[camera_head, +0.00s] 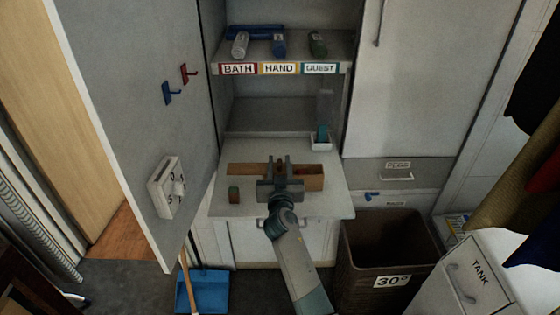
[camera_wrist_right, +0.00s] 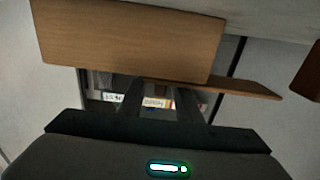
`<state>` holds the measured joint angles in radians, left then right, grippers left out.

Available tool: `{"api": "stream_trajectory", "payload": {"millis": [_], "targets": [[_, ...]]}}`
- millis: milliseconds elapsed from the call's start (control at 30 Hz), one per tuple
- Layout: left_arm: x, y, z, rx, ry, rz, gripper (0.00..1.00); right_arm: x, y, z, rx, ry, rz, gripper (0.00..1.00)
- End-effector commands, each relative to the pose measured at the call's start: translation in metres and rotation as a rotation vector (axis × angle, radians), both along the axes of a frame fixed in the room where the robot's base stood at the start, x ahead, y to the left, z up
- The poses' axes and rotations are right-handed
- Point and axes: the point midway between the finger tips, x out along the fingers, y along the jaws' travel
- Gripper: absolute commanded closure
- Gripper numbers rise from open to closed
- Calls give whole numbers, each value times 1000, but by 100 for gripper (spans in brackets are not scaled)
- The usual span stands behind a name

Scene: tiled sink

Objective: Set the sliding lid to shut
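A low wooden box-like piece (camera_head: 312,183) lies on the light counter of the open cupboard; it is probably the one with the sliding lid. In the head view, a thin reddish-brown part (camera_head: 243,170) extends to its left. My right gripper (camera_head: 279,163) is over its middle and hides part of it, so I cannot tell how far the lid is open. In the right wrist view, a broad wooden panel (camera_wrist_right: 130,42) and a thinner wooden strip (camera_wrist_right: 245,88) lie beyond the fingers (camera_wrist_right: 158,103). My left gripper is not in view.
A white holder (camera_head: 321,144) with a teal item is at the back right. A labelled shelf (camera_head: 280,69) hangs above. The open door (camera_head: 130,90) bounds the left; a brown bin (camera_head: 388,255) stands lower right.

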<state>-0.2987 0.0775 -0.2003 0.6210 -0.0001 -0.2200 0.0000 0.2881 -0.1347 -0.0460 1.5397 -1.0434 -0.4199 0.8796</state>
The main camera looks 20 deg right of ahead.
Motion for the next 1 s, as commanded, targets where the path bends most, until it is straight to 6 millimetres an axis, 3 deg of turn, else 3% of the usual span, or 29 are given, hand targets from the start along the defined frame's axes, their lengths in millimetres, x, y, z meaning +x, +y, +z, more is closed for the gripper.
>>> {"api": "stream_trajectory", "payload": {"millis": [167,300,567,733,1000], "targets": [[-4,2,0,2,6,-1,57,0,0,0,0,0,0,69],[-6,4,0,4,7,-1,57,0,0,0,0,0,0,100],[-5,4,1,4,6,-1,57,-1,-5,0,-2,2,-1,100],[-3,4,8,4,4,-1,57,-9,-32,1,-1,2,-3,100],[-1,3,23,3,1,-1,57,-28,-98,1,-2,4,-3,100]]}}
